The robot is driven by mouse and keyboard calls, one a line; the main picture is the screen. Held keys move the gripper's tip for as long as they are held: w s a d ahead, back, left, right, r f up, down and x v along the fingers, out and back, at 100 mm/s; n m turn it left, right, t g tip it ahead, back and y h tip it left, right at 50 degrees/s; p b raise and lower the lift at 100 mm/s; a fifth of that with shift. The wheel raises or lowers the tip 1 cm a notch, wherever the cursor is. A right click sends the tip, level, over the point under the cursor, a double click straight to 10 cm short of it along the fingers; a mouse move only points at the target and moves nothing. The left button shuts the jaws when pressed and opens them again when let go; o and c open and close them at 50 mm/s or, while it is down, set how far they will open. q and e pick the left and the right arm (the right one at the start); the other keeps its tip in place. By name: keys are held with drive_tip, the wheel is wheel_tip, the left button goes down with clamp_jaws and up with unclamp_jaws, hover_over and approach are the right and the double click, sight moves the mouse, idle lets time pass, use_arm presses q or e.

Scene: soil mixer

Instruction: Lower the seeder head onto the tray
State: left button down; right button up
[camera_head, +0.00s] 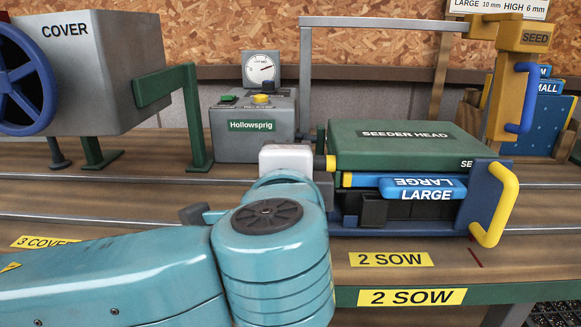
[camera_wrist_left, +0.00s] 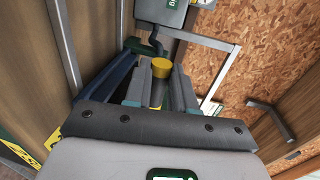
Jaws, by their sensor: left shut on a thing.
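The seeder head (camera_head: 395,150) is a dark green slab over a blue LARGE plate (camera_head: 375,181). A black tray (camera_head: 385,211) shows below the plate, inside a blue frame. The head looks level and very close to the plate; I cannot tell whether they touch. My left gripper (camera_head: 322,164) is at the head's left side, shut on a yellow handle (camera_head: 331,163). The left wrist view also shows its fingers (camera_wrist_left: 158,92) either side of the yellow handle (camera_wrist_left: 160,67). My left arm covers part of the frame's left end. My right gripper is in neither view.
A yellow-handled blue bracket (camera_head: 485,200) stands at the frame's right end. The grey Hollowsprig box (camera_head: 250,125) with a gauge is behind my gripper. A yellow SEED post (camera_head: 505,85) with a blue handle rises at right. The COVER hopper (camera_head: 95,75) stands at left.

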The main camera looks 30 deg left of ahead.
use_arm(q)
drive_tip(key=shift+d+f+g, duration=0.15)
drive_tip(key=shift+f+g, duration=0.15)
drive_tip(key=shift+f, duration=0.5)
drive_tip(key=c, duration=1)
unclamp_jaws()
drive_tip(key=shift+s, duration=0.1)
drive_tip(key=shift+o, duration=0.2)
drive_tip(key=shift+r, duration=0.1)
drive_tip(key=shift+r, duration=0.15)
